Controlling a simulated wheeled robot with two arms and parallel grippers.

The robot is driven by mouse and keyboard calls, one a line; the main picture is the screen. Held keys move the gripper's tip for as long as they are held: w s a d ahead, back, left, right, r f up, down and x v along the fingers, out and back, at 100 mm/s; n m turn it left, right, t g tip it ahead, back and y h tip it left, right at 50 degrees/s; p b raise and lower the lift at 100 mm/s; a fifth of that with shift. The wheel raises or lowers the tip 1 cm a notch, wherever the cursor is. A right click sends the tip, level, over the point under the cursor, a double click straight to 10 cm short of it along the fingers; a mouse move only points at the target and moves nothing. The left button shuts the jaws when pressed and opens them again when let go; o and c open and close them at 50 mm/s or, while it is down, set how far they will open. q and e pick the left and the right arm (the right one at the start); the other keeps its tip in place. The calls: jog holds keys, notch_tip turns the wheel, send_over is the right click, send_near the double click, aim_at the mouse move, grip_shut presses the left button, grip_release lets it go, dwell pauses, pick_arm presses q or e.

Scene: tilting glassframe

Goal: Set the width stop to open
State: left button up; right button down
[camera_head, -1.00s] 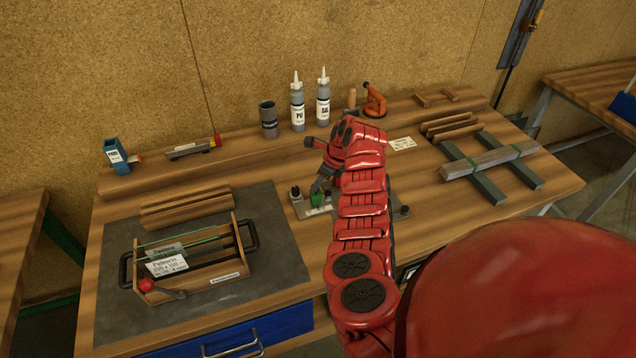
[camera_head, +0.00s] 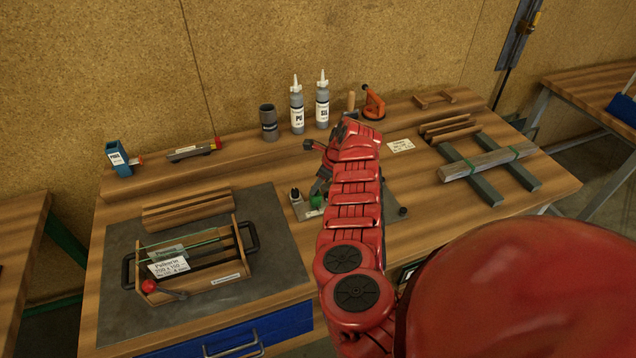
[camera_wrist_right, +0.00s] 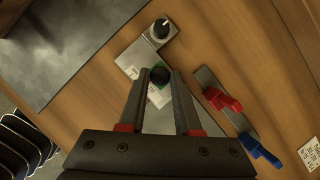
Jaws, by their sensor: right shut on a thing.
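A metal plate (camera_head: 303,211) lies on the bench and carries a small green block (camera_head: 316,201), which seems to be the width stop. In the wrist view the green block (camera_wrist_right: 158,66) has a round black knob (camera_wrist_right: 160,76) on it. My right gripper (camera_wrist_right: 160,74) reaches down over the plate, its two fingers shut on the black knob. My red right arm hides part of the plate in the head view. Markings under the fingers are too small to read. My left gripper is out of view.
A wooden tray (camera_head: 190,288) with a red-knobbed lever stands on a grey mat (camera_head: 110,322) at the left. Bottles (camera_head: 297,112) and a dark cup (camera_head: 268,120) stand behind. A red clamp-like piece (camera_wrist_right: 222,99) and a blue one (camera_wrist_right: 262,151) lie near the gripper.

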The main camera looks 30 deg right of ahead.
jog(key=shift+w+a+r+p, duration=0.45)
jog(key=shift+w+a+r, duration=0.05)
jog(key=shift+w+r, duration=0.25)
jog(key=shift+s+a+f+p, duration=0.1)
jog(key=shift+a+f+p, duration=0.15)
jog(key=shift+a, duration=0.35)
jog(key=shift+a+f+p, duration=0.2)
jog(key=shift+a+f, duration=0.05)
jog(key=shift+a, duration=0.35)
jog(key=shift+s+f, duration=0.1)
jog(key=c, duration=0.6)
grip_release()
jog(key=shift+f, duration=0.1)
jog(key=shift+s, duration=0.1)
